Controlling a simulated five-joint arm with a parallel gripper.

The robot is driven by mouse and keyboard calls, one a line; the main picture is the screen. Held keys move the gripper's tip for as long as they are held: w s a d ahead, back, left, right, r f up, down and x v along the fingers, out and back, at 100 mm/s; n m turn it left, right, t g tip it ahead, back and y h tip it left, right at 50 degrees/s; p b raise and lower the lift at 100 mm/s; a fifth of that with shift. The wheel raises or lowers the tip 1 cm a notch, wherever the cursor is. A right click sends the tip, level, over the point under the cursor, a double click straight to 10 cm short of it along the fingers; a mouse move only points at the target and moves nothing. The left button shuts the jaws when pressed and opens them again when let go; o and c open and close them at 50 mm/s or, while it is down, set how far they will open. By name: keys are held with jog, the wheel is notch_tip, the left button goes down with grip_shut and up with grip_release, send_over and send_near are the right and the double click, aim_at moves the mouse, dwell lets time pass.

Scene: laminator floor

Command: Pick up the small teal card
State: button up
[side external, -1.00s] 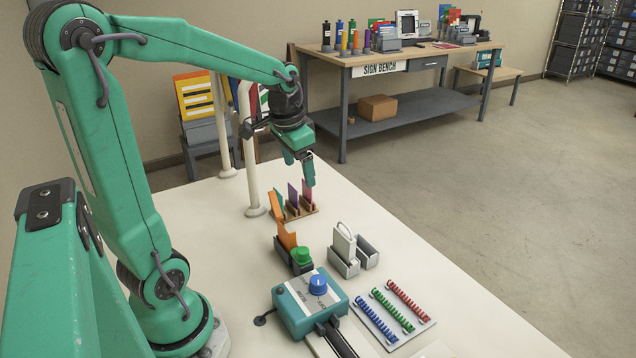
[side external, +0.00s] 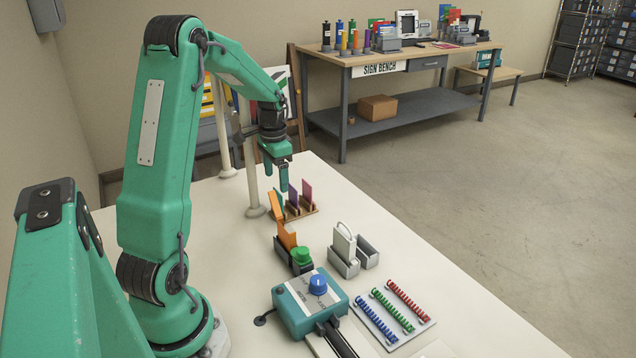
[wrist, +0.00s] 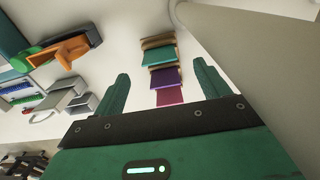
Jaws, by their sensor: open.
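In the wrist view the teal card (wrist: 160,56) lies between the orange-brown end of the rack and the purple card (wrist: 165,78). A magenta card (side external: 307,190) is at the rack's other end. My gripper (side external: 276,178) is open and empty, pointing down just above the teal side of the rack. In the wrist view the fingers of my gripper (wrist: 162,82) spread either side of the row, apart from the cards.
A cream post (side external: 249,170) stands close left of the rack. The table right of the rack is clear.

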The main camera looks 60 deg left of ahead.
aim_at(278, 194)
jog(key=shift+d+f, duration=0.1)
jog(key=shift+f, duration=3.8)
jog(key=c, duration=1)
jog(key=shift+c, duration=0.2)
jog(key=shift+r, duration=0.15)
jog(key=shift+r, duration=0.55)
jog(key=w+d+r, duration=0.2)
jog(key=d+r, duration=0.7)
jog(key=d, duration=0.2)
jog(key=shift+d+r, duration=0.3)
jog(key=shift+s, duration=0.1)
